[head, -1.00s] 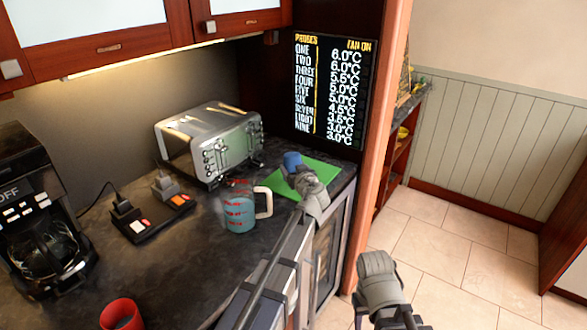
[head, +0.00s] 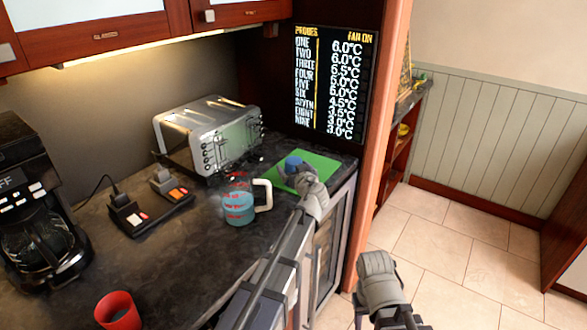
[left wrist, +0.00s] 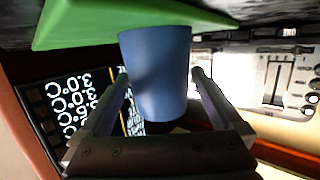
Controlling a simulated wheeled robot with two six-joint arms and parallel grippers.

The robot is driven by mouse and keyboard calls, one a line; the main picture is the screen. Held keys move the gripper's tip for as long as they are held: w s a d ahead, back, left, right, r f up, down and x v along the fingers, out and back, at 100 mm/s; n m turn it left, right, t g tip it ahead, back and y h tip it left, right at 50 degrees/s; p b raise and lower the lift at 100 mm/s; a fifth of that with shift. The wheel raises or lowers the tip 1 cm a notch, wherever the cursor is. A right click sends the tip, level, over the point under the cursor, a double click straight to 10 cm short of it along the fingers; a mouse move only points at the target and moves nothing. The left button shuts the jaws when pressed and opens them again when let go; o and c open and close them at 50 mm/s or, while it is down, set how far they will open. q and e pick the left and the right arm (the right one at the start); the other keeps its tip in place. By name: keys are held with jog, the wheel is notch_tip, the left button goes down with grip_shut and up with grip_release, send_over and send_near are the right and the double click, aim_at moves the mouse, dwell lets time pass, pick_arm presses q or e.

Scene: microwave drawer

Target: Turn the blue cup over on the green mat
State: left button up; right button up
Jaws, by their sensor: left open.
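The blue cup (head: 293,164) stands on the green mat (head: 325,164) at the back right of the counter. In the left wrist view the picture is upside down; the cup (left wrist: 158,100) has its wider end against the mat (left wrist: 75,20) and its narrower end away from it, so it looks bottom up. My left gripper (left wrist: 158,78) is open, with one finger on each side of the cup. In the head view this gripper (head: 300,176) partly hides the cup. My right arm's end (head: 378,290) hangs beyond the counter's front edge; its fingers do not show clearly.
A measuring jug (head: 238,203) with blue liquid stands close left of my left gripper. A toaster (head: 210,138) is behind, a switch box (head: 150,208) and coffee maker (head: 35,205) are left. A red cup (head: 118,312) is at the front. Bare counter lies between them.

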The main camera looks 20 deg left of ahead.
pick_arm(q)
jog(key=p+v, duration=0.1)
jog(key=v, duration=0.7)
jog(key=shift+p, duration=0.35)
jog(key=shift+f, duration=0.15)
pick_arm(e)
jog(key=shift+r, duration=0.8)
